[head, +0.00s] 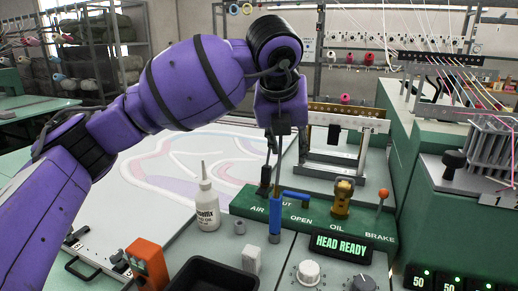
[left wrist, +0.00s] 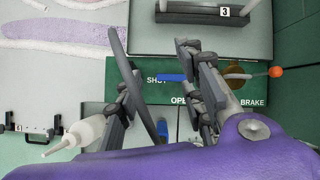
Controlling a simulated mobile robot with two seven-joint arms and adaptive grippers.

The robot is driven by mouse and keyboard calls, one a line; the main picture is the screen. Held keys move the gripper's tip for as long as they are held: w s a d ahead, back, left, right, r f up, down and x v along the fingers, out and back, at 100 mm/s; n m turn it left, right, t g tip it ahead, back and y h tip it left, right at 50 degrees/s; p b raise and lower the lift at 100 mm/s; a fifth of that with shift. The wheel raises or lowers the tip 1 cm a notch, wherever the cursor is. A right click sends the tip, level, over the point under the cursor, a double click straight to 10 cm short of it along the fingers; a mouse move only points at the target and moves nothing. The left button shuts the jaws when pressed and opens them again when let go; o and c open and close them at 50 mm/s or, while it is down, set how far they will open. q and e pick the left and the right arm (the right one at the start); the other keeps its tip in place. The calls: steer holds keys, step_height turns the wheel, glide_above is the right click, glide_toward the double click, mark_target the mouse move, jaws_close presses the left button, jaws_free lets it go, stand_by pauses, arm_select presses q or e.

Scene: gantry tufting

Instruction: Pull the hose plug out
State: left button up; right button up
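My left gripper (head: 278,178) points down over the air fitting at the left end of the green valve block. In the left wrist view its two fingers (left wrist: 163,90) stand apart, and a dark grey hose (left wrist: 142,92) curves through the gap nearer the left finger. A blue lever (head: 295,195) lies beside the AIR, SHUT and OPEN lettering; it also shows in the wrist view (left wrist: 171,77). An upright blue cylinder (head: 275,217) stands below the fingers. I cannot tell for certain which part is the hose plug. My right gripper is not in view.
A white oil bottle (head: 207,207) stands left of the block. The brass oil fitting (head: 342,196) and the orange-topped brake lever (head: 382,198) stand to its right. An orange block (head: 148,262) and a black tray (head: 212,274) are in front. A metal frame (head: 340,145) stands behind.

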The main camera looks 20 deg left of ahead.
arm_select(q)
steer(key=n+y, duration=0.2)
glide_toward(265, 171)
steer(key=d+x, duration=0.1)
steer(key=x, duration=0.2)
steer(key=shift+g, duration=0.4)
steer(key=shift+a+x, duration=0.15)
steer(key=shift+x, duration=1.1)
steer(key=shift+a+x, duration=0.2)
steer(key=shift+x, duration=1.05)
steer(key=shift+a+x, duration=0.15)
steer(key=shift+x, duration=1.05)
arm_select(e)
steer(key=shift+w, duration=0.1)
arm_select(q)
steer(key=shift+w+r, duration=0.1)
steer(key=shift+r, duration=0.05)
jaws_close()
steer(key=shift+r, duration=0.2)
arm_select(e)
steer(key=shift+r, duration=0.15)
